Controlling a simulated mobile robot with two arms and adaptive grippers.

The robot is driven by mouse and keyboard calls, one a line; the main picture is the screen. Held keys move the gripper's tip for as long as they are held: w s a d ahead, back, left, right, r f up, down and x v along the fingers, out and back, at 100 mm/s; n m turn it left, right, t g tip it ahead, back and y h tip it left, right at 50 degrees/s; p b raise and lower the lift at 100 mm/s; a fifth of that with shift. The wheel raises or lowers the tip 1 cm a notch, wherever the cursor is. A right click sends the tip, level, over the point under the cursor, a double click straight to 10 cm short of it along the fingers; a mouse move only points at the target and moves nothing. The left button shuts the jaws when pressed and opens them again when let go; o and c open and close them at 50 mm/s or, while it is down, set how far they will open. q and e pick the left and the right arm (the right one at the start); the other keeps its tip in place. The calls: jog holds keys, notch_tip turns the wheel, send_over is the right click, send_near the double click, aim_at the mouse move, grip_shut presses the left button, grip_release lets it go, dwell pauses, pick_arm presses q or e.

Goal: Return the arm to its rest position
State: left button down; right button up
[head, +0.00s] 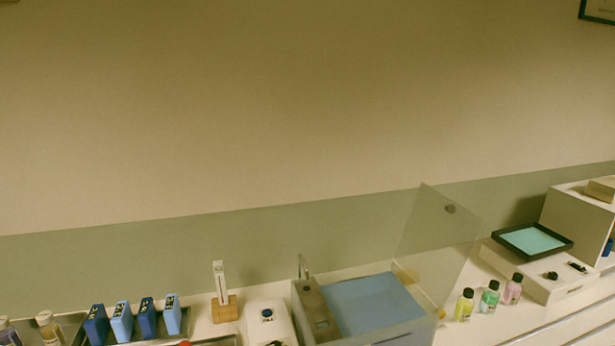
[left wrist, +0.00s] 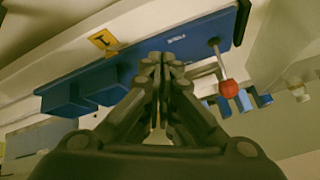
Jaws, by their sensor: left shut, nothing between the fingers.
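My left gripper (left wrist: 161,68) shows in the left wrist view with its dark fingertips together, empty. Behind it is a blue panel with bins (left wrist: 125,75) and a red ball-ended knob (left wrist: 228,88); I cannot tell how far away they are. No gripper shows in the head view. My right gripper is in neither view.
In the head view, a counter holds a tray with several blue boxes (head: 122,322), a basin with blue inside (head: 370,303) and a raised clear lid (head: 435,245). Colored bottles (head: 489,297) stand right of it, near a teal-topped tray (head: 532,240).

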pick_arm(q)
jog(key=s+d+f+g+h, duration=0.2)
jog(key=s+d+g, duration=0.1)
jog(key=s, duration=0.6)
notch_tip(320, 180, down, 28)
jog(key=s+g+b, duration=0.1)
jog(key=s+g, duration=0.1)
jog(key=s, duration=0.1)
jog(key=s+a+f+g+b, duration=0.1)
jog(key=s+a+f, duration=0.1)
jog(key=s+f, duration=1.4)
jog(key=shift+a+f, duration=0.3)
jog(key=shift+f, duration=0.1)
